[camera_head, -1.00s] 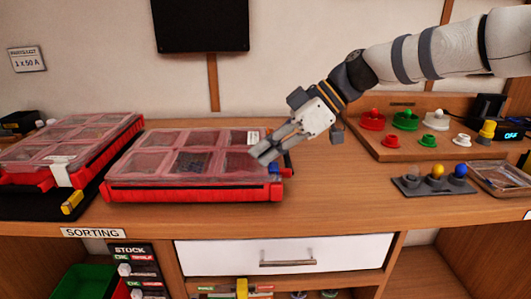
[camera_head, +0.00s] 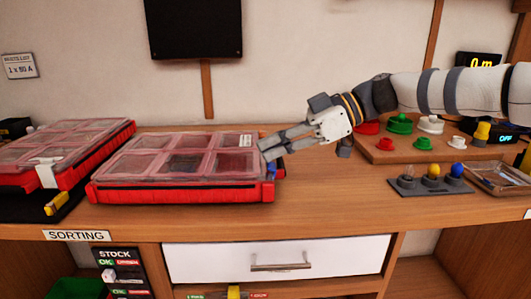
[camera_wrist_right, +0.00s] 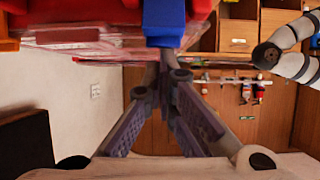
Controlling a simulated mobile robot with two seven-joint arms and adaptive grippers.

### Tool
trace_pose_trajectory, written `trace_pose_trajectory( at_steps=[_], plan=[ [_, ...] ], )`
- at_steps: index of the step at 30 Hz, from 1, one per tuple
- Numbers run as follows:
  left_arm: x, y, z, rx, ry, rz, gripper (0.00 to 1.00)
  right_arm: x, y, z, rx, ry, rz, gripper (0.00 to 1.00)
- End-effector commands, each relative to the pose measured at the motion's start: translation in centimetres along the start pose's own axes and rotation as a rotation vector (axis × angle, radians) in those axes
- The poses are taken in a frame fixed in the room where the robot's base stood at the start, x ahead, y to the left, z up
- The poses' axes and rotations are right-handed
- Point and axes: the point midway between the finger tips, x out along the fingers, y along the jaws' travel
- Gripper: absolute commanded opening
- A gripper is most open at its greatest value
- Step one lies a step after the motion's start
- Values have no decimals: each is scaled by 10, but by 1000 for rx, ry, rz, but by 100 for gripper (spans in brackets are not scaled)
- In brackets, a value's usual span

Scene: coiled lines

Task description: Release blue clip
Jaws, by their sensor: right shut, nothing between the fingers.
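The blue clip (camera_head: 270,172) sits at the right end of the nearer red organizer box (camera_head: 180,192), partly hidden in the head view below my right gripper. It is a large blue block (camera_wrist_right: 165,22) at the top of the right wrist view. My right gripper (camera_head: 265,149) points left at the box's right end. Its fingers are shut and empty, and its tips (camera_wrist_right: 167,62) show just beside the clip's end; I cannot tell whether they touch it. The box's clear lid (camera_head: 176,152) lies down over its compartments. My left gripper is not in view.
A second red organizer box (camera_head: 75,150) stands at the left. A wooden board (camera_head: 380,152) with coloured buttons, a grey block (camera_head: 430,187) with small domes and a clear tray (camera_head: 493,177) are at the right. Bare worktop (camera_head: 325,200) lies between.

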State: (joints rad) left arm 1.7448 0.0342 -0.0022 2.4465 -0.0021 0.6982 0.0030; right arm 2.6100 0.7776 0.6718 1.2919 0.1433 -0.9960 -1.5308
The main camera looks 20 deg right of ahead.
Motion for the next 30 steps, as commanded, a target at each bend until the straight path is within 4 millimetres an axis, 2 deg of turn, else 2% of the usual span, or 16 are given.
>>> trace_pose_trajectory(
  at_steps=[1, 15, 22, 27, 30],
  plan=[
    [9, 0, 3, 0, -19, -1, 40, 2, 1, 12, 12, 27, -5, 0],
    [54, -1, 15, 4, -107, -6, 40, -13, 0, 28, 11, 286, -5, 0],
    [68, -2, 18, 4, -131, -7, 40, -18, 0, 34, 10, 381, -5, 0],
    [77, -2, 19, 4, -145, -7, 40, -21, 0, 38, 8, 380, -6, 0],
    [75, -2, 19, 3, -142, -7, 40, -22, -1, 35, 5, 380, -6, 0]
  ],
)
